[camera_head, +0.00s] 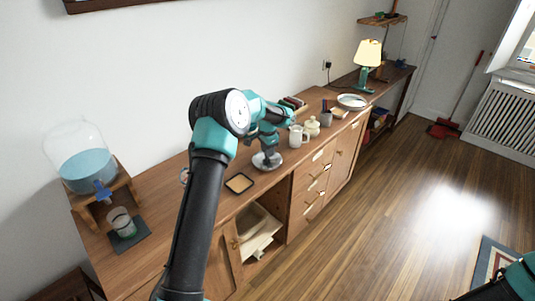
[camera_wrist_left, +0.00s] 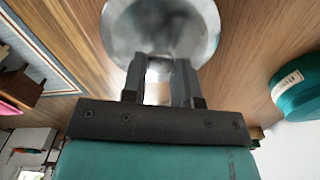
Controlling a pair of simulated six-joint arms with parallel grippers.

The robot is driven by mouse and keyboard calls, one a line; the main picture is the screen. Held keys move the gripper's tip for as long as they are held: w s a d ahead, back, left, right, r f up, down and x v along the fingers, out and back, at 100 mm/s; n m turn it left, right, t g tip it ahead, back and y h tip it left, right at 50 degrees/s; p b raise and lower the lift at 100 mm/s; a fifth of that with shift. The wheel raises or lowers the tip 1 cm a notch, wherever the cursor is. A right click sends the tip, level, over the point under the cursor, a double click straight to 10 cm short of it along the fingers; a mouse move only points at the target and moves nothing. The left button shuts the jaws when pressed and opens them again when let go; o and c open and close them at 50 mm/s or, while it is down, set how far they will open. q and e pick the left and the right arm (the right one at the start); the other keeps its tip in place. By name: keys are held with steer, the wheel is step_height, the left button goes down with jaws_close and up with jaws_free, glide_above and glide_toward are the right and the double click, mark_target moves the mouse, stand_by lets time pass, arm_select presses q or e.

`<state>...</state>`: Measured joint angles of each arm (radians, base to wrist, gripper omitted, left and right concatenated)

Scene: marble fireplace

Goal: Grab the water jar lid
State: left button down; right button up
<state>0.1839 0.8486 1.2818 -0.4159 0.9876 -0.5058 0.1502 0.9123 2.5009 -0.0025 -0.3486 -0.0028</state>
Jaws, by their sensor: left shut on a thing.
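The water jar lid (camera_head: 267,161) is a round, silvery disc over the wooden counter, at the middle of the head view. My left gripper (camera_head: 268,149) is above it and shut on it, apparently at its middle. In the left wrist view the lid (camera_wrist_left: 160,28) lies just beyond the fingertips of my left gripper (camera_wrist_left: 163,68), which hide the part they grip. I cannot tell whether the lid touches the counter. The clear water jar (camera_head: 87,160) with a blue tap stands on a wooden stand at the left. My right gripper is out of view.
A small tray (camera_head: 239,183) lies on the counter (camera_head: 205,212) left of the lid. A white mug (camera_head: 298,137) and a lidded pot (camera_head: 312,127) stand right of it. A glass (camera_head: 122,222) sits below the jar's tap. The floor (camera_head: 395,200) before the cabinet is clear.

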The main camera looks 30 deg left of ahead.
arm_select(q)
step_height(320, 180, up, 2)
steer(key=shift+r, duration=0.1)
steer(key=s+d+r, duration=0.1)
steer(key=s+d, duration=0.7)
steer(key=s, duration=0.5)
steer(key=shift+s+d+r, duration=0.2)
steer(key=shift+s+r, duration=0.05)
steer(key=shift+s, duration=0.1)
